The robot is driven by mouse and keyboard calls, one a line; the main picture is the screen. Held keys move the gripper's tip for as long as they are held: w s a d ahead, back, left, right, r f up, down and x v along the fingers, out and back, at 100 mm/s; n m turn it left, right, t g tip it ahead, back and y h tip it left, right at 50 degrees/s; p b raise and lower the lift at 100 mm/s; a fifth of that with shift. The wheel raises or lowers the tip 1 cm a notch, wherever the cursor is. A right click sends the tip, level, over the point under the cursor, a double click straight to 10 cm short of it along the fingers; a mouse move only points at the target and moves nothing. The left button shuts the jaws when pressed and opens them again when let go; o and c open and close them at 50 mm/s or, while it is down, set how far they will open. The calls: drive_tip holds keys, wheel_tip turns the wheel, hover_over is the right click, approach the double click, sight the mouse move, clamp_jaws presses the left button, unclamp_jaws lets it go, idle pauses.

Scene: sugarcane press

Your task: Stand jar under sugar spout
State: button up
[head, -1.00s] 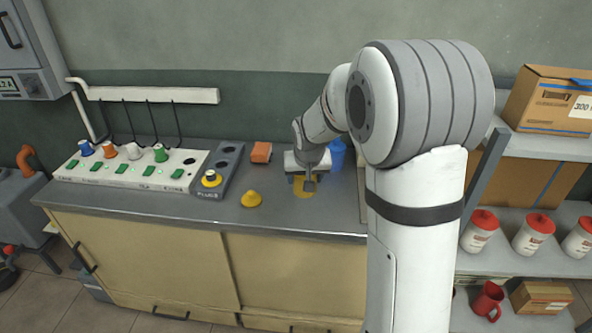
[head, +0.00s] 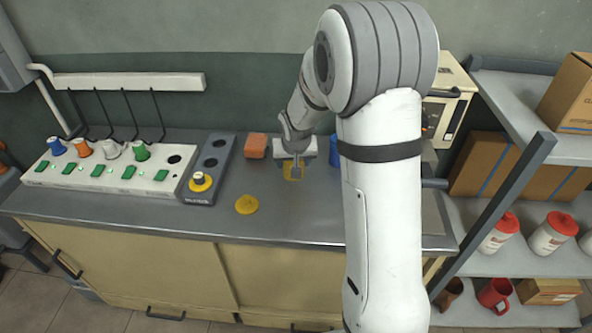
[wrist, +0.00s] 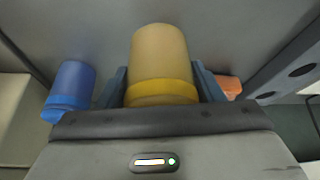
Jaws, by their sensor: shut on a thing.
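My gripper (head: 294,172) is low over the back of the grey counter. It is shut on a yellow jar (wrist: 161,65), which fills the middle of the wrist view between the two fingers. The jar has a brighter yellow band at its near end. In the head view the held jar (head: 291,174) is partly hidden by my gripper. I cannot tell whether it touches the counter. A blue jar (wrist: 72,90) stands beside it, also visible behind my arm in the head view (head: 334,150). I cannot make out a sugar spout in these frames.
Shelves at right hold red-lidded jars (head: 548,235), boxes and mugs. A cream appliance (head: 450,105) is partly behind my arm.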

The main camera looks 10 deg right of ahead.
drive_tip(key=shift+s+f, duration=0.1)
drive_tip(key=shift+f, duration=1.7)
drive_tip(key=shift+f, duration=0.1)
drive_tip(key=o, duration=0.7)
drive_tip(key=shift+b, duration=0.3)
drive_tip(key=o, duration=0.4)
drive_tip(key=shift+o, duration=0.2)
